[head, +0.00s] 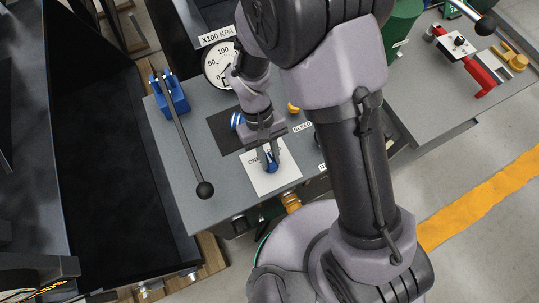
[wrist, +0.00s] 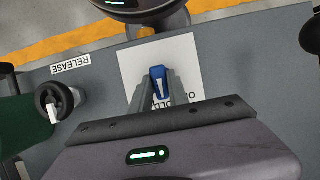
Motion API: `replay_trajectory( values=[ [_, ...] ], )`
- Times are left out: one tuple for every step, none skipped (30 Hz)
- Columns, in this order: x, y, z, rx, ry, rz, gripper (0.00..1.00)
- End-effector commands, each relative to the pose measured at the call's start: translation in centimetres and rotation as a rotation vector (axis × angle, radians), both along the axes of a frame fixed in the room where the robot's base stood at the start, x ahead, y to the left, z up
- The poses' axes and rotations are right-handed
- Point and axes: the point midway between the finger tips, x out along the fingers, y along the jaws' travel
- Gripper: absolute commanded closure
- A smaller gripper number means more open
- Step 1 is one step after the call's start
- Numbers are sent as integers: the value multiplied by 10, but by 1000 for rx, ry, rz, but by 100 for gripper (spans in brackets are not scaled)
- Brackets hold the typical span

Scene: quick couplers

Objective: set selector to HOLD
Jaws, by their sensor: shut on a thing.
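The selector has a blue knob (head: 271,166) on a white label plate (head: 285,178) at the front of the grey bench panel. In the wrist view the blue knob (wrist: 160,84) shows in the middle of the white plate (wrist: 185,60). My gripper (wrist: 158,95) is shut on the knob, with one finger on each side. My gripper also shows in the head view (head: 268,158), reaching down onto the plate. The plate's lettering is partly covered by my fingers, so the marked position of the knob cannot be told.
A long lever with a black ball end (head: 204,189) and blue bracket (head: 171,94) is left of the selector. A round gauge (head: 219,65) stands behind. A black knob with a white pointer (wrist: 53,102) is near a RELEASE label (wrist: 71,65). A red-handled fixture (head: 483,75) is at right.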

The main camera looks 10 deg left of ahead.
Motion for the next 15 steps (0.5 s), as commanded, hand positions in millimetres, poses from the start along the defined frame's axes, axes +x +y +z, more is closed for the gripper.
replay_trajectory(
  values=[
    [0, 0, 0, 1, -1, 0, 100],
    [0, 0, 0, 1, -1, 0, 100],
    [0, 0, 0, 1, -1, 0, 100],
    [0, 0, 0, 1, -1, 1, 100],
    [0, 0, 0, 1, -1, 1, 100],
    [0, 0, 0, 1, -1, 1, 75],
    [0, 0, 0, 1, -1, 1, 69],
    [0, 0, 0, 1, -1, 1, 64],
    [0, 0, 0, 1, -1, 1, 57],
    [0, 0, 0, 1, -1, 1, 57],
    [0, 0, 0, 1, -1, 1, 57],
    [0, 0, 0, 1, -1, 1, 57],
    [0, 0, 0, 1, -1, 1, 57],
    [0, 0, 0, 1, -1, 1, 57],
    [0, 0, 0, 0, 0, 1, 57]
  ],
)
